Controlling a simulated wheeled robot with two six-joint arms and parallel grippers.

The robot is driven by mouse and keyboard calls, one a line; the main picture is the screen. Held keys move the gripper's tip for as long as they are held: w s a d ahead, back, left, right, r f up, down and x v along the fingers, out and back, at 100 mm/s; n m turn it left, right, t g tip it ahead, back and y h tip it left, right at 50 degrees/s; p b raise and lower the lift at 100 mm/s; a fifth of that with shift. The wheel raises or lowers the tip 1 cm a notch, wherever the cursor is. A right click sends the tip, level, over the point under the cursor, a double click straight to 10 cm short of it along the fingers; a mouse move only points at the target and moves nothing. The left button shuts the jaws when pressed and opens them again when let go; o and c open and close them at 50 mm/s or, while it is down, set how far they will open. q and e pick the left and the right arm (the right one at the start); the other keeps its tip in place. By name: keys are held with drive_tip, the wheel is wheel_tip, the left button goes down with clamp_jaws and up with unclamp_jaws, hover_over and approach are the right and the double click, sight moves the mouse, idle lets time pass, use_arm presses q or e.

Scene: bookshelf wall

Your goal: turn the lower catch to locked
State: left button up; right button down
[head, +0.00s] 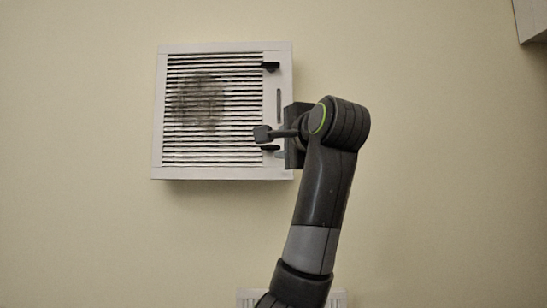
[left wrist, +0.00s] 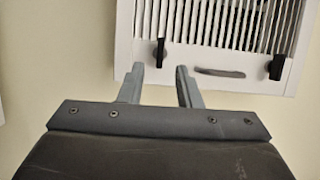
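A white wall vent (head: 222,173) with a dark slatted grille has two black catches on its right side. The lower catch (head: 269,148) points left, along the slats; the upper catch (head: 270,66) lies the same way. My left gripper (left wrist: 158,74) is open and empty, at the vent's lower right, partly hidden by its own wrist in the head view. In the left wrist view the vent is turned sideways. There the lower catch (left wrist: 160,52) lies just beyond and between the fingertips; contact cannot be told. The other catch (left wrist: 276,67) is to the right.
A slot-like handle (head: 279,105) sits between the catches on the vent frame. A dark smudge (head: 200,103) marks the grille. A white ribbed object (head: 248,297) shows at the bottom edge, and a pale box corner (head: 533,20) at top right. The wall around is bare.

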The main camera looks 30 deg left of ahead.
use_arm(q)
drive_tip(key=b+v, duration=0.2)
drive_tip(key=v, duration=0.8)
drive_tip(key=shift+s+d+b, duration=0.15)
drive_tip(key=shift+b, duration=0.2)
